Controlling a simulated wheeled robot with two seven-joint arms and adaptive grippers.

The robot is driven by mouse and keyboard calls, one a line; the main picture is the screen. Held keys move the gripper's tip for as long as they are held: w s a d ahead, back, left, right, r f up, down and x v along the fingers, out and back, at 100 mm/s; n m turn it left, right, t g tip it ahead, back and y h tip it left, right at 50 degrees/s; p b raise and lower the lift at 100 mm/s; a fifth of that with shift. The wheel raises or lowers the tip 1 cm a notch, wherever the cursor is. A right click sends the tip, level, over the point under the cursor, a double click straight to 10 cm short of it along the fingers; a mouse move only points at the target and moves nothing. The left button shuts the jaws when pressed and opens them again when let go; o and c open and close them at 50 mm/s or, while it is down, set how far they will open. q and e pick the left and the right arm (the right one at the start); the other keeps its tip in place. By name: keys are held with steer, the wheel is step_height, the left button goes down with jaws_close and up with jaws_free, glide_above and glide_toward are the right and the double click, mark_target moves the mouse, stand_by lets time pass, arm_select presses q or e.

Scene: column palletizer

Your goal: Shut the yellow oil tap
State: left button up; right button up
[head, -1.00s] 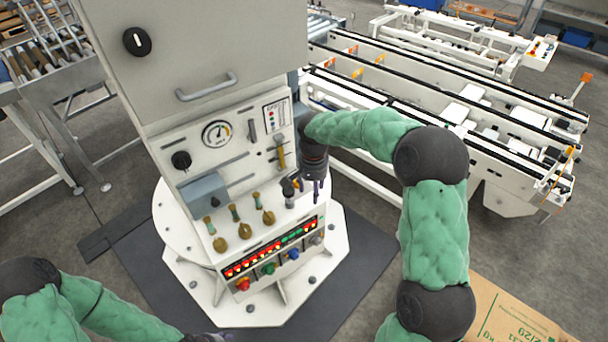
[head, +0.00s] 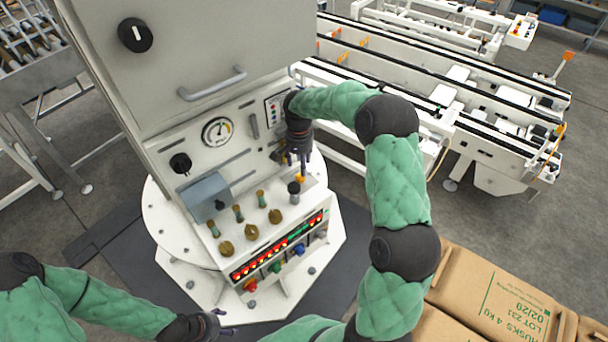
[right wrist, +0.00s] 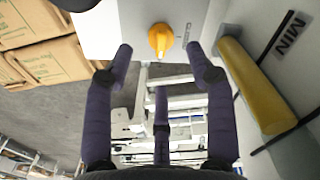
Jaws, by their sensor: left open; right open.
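The yellow oil tap (head: 300,179) is a small orange-yellow knob at the right end of the white machine's console, just below my right gripper (head: 299,160) in the head view. In the right wrist view the tap (right wrist: 160,40) shows at top centre, framed by the fingers of my right gripper (right wrist: 160,62). Those fingers are open and empty, pointing at the tap; I see no contact. My left gripper (head: 216,324) is low in the head view, open, partly visible and away from the machine.
A yellow tube (right wrist: 255,85) beside a MIN mark stands close to the right finger. A black-topped knob (head: 293,188) and several brass valves (head: 251,232) sit on the console. A conveyor (head: 480,110) lies behind; cardboard-coloured sacks (head: 490,300) are at lower right.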

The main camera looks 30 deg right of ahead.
mark_target(300, 176)
steer(key=f, duration=0.4)
steer(key=shift+s+a, duration=0.1)
steer(key=shift+s, duration=0.1)
steer(key=shift+w+f, duration=0.1)
steer(key=shift+f, duration=0.75)
